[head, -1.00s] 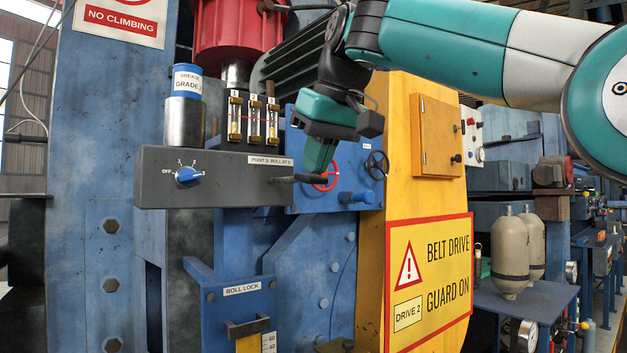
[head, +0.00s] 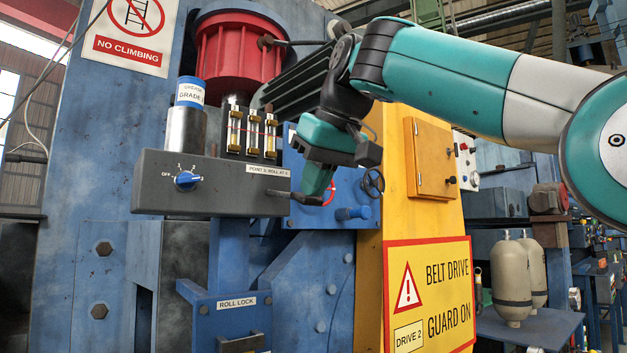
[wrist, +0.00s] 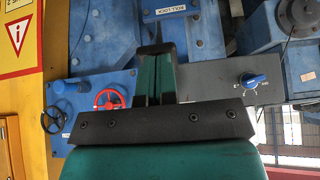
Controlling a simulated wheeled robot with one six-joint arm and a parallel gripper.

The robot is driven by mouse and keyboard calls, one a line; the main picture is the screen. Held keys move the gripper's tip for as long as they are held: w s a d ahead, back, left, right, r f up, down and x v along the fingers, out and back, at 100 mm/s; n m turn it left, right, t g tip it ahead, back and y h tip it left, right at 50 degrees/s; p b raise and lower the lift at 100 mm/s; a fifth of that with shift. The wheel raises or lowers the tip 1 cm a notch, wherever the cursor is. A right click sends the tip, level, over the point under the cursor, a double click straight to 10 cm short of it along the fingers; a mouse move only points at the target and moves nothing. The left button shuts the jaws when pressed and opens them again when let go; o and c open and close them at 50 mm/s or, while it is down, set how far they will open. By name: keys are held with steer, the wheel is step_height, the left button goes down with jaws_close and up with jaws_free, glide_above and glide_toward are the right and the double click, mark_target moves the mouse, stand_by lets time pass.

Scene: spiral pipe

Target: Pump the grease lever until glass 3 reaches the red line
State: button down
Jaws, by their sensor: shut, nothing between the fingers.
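The grease unit is a grey box (head: 215,188) with a blue selector knob (head: 187,180), which also shows in the wrist view (wrist: 249,80). Three small sight glasses stand above it. Glass 3 (head: 271,135) is the rightmost; a thin red line crosses the glasses, but its fill level is too small to read. The dark grease lever (head: 298,197) sticks out at the box's right end and tilts slightly down. My gripper (head: 309,200) is shut and empty, pointing down with its fingertips at the lever's outer end; contact is unclear.
A red handwheel (head: 329,192) and a black handwheel (head: 373,182) sit close behind and right of my gripper on a blue panel. A yellow belt guard (head: 395,220) stands to the right. A grease canister (head: 187,125) stands on the box. A roll lock bracket (head: 232,315) is below.

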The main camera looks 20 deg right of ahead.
steer(key=p+v, duration=0.7)
steer(key=v, duration=0.6)
steer(key=shift+r+p, duration=0.35)
steer(key=shift+p, duration=0.05)
steer(key=shift+s, duration=0.15)
stand_by(0.5)
steer(key=a+f+n+g, duration=0.1)
steer(key=a+f, duration=0.1)
steer(key=f, duration=0.8)
steer(key=a+f+n+g, duration=0.2)
steer(key=f, duration=0.7)
steer(key=s+a+f+g+y, duration=0.1)
steer(key=s+f+g, duration=0.1)
steer(key=s+f, duration=0.5)
steer(key=s+a+f+n+g+y, duration=0.1)
steer(key=s+a+f, duration=0.1)
steer(key=s+f, duration=0.6)
step_height(320, 180, down, 5)
steer(key=shift+s+f+g+y, duration=0.25)
steer(key=shift+g+y, duration=0.05)
steer(key=shift+g, duration=0.1)
